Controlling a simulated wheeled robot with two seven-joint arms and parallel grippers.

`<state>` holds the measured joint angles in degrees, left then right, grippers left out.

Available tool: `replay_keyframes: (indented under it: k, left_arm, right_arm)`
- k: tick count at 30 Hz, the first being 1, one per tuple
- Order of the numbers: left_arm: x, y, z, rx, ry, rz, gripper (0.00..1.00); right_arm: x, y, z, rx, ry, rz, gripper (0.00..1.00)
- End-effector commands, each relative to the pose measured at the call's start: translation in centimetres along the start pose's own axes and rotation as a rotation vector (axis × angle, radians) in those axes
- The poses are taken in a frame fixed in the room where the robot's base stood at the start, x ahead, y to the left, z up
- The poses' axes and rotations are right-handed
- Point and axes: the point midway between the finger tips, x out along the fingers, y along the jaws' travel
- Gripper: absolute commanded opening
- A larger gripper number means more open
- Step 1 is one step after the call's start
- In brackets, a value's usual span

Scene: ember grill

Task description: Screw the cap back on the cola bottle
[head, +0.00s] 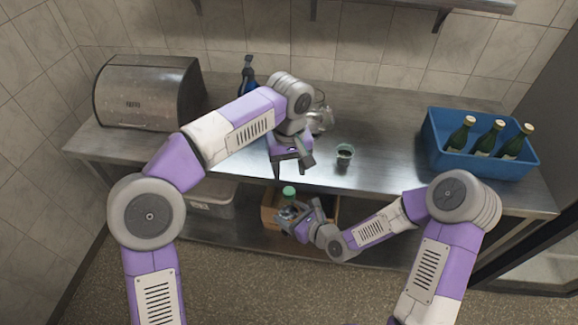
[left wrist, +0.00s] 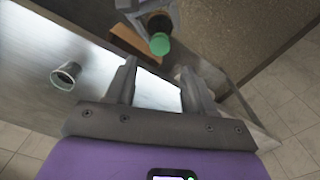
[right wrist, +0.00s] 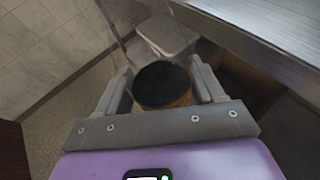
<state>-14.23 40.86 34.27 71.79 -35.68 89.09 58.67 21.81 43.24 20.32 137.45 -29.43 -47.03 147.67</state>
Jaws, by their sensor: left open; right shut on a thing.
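The cola bottle (head: 286,205) is held by my right gripper (head: 297,214) in front of the counter's edge. In the right wrist view its dark, round contents (right wrist: 162,83) show between the fingers, with faint clear walls above. The green cap (head: 289,191) is at the bottle's top, and it also shows in the left wrist view (left wrist: 159,44). I cannot tell how tightly it sits. My left gripper (head: 294,172) is open and empty above the cap and apart from it. In the left wrist view the cap lies beyond the open fingers (left wrist: 157,75).
A small cup (head: 344,155) stands on the steel counter (head: 385,150), right of my left gripper. A glass vessel (head: 322,117) is partly hidden behind that arm. A blue crate (head: 475,163) with green bottles stands at right. A wooden box (head: 269,207) is on the lower shelf.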

Motion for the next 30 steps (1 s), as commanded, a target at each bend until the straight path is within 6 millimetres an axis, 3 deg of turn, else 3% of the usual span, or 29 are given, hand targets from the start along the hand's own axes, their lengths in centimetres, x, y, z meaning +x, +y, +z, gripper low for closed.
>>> replay_keyframes:
  k: [13, 24, 30]
  left_arm:
    - [0.5, 0.0, 0.0, -0.008, -0.001, -0.001, 0.54]
    - [5.9, 0.0, 0.0, -0.005, -0.003, -0.001, 0.54]
    - [7.7, 0.0, 0.0, -0.006, -0.001, 0.000, 0.54]
  right_arm:
    - [0.0, 0.0, 0.1, -0.001, -0.002, 0.000, 0.00]
    - [0.0, 0.0, 0.1, -0.001, -0.002, 0.000, 0.00]
    - [0.0, 0.0, 0.1, -0.001, -0.002, 0.000, 0.00]
